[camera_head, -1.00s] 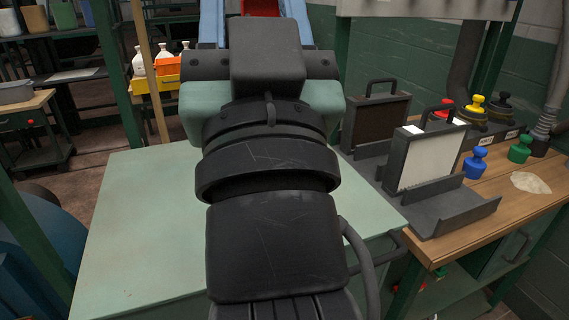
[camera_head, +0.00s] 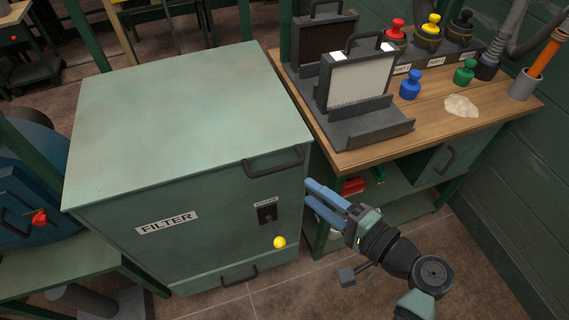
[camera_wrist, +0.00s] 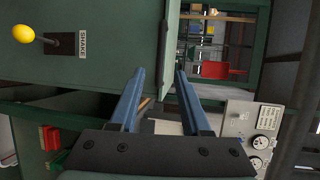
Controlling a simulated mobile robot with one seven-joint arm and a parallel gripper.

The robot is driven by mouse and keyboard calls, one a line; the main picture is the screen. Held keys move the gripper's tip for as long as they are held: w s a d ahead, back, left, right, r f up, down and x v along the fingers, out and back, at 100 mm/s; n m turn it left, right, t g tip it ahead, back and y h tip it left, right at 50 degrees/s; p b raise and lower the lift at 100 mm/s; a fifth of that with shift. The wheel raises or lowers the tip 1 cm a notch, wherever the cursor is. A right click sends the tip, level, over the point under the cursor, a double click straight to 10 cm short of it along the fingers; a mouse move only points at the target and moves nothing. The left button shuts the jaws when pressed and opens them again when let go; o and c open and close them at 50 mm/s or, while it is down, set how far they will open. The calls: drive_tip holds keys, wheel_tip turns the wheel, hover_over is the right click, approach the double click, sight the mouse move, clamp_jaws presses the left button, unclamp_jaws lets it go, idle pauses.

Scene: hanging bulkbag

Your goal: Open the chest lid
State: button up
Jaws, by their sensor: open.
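The chest is a green metal box labelled FILTER (camera_head: 167,223), with a flat pale green lid (camera_head: 180,100) lying shut on top. A dark bar handle (camera_head: 274,163) sits at the lid's front right edge. My gripper (camera_head: 311,193) is just right of the chest's front right corner, below the handle, its blue fingers apart and nothing between them. In the wrist view my gripper (camera_wrist: 159,78) points along the green front panel (camera_wrist: 112,50), which lies at left.
A yellow-knobbed SHAKE lever (camera_head: 280,242) sticks out of the chest front, with a lower handle (camera_head: 238,278) beneath. A wooden workbench (camera_head: 440,118) with black holders and coloured knobs stands close on the right. The floor in front is clear.

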sight(280, 170)
drive_tip(key=x, duration=1.1)
drive_tip(key=shift+w+a, duration=0.1)
drive_tip(key=shift+w, duration=0.05)
drive_tip(key=shift+c, duration=0.3)
clamp_jaws()
idle(0.7)
